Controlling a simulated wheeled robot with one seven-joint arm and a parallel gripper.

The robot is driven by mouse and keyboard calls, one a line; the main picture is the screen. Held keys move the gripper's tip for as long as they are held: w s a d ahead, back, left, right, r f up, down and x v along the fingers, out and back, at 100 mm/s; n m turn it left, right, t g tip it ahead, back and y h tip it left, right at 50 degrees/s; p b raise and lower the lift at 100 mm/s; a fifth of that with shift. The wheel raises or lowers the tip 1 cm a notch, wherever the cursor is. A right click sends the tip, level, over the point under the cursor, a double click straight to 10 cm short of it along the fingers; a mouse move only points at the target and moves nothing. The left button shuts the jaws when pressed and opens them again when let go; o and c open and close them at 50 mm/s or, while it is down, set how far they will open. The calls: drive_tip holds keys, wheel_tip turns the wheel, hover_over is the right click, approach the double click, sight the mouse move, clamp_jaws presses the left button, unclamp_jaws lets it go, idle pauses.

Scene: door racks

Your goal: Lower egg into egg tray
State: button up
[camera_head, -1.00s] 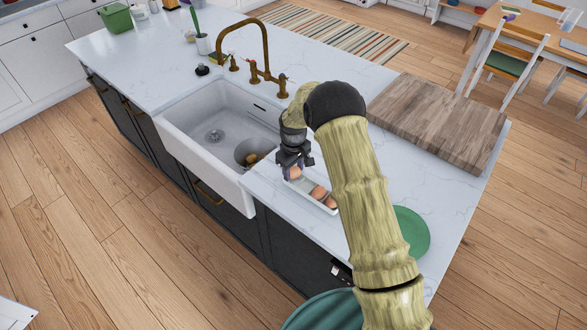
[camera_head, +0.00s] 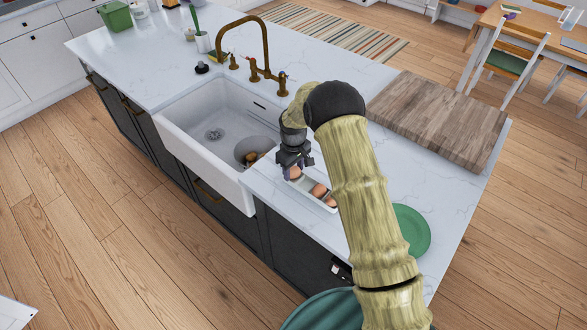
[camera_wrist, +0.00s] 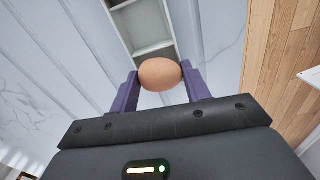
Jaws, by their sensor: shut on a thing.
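My gripper (camera_head: 293,170) is shut on a brown egg (camera_wrist: 160,74). In the wrist view the egg sits between the two purple fingertips. In the head view the gripper points down over the near-left end of the white egg tray (camera_head: 331,209), which lies on the counter to the right of the sink. Other brown eggs (camera_head: 319,190) lie in the tray farther along, partly hidden by my arm. In the wrist view, empty compartments of the tray (camera_wrist: 153,47) show beyond the held egg. Whether the held egg touches the tray cannot be told.
A white sink (camera_head: 222,125) with a brass faucet (camera_head: 266,50) is to the left. A wooden board (camera_head: 440,118) lies at the right end of the counter (camera_head: 345,75). A green plate (camera_head: 411,230) lies beside my arm.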

sight(294, 169)
drive_tip(key=o, duration=0.7)
drive_tip(key=shift+r, duration=0.1)
wheel_tip(294, 169, up, 17)
drive_tip(key=b, duration=0.4)
drive_tip(key=shift+r, duration=0.1)
drive_tip(key=s+d+m+t, duration=0.1)
drive_tip(key=s+d+m, duration=0.2)
drive_tip(key=s+d, duration=0.3)
drive_tip(key=s+d+m, duration=0.3)
drive_tip(key=s+d, duration=0.3)
drive_tip(key=s, duration=0.6)
drive_tip(key=s+d+f+m+t, duration=0.1)
drive_tip(key=s+d+m, duration=0.2)
drive_tip(key=s, duration=0.6)
drive_tip(key=shift+s+d+t, duration=0.1)
drive_tip(key=shift+d+t, duration=0.2)
drive_tip(key=shift+d, duration=1.1)
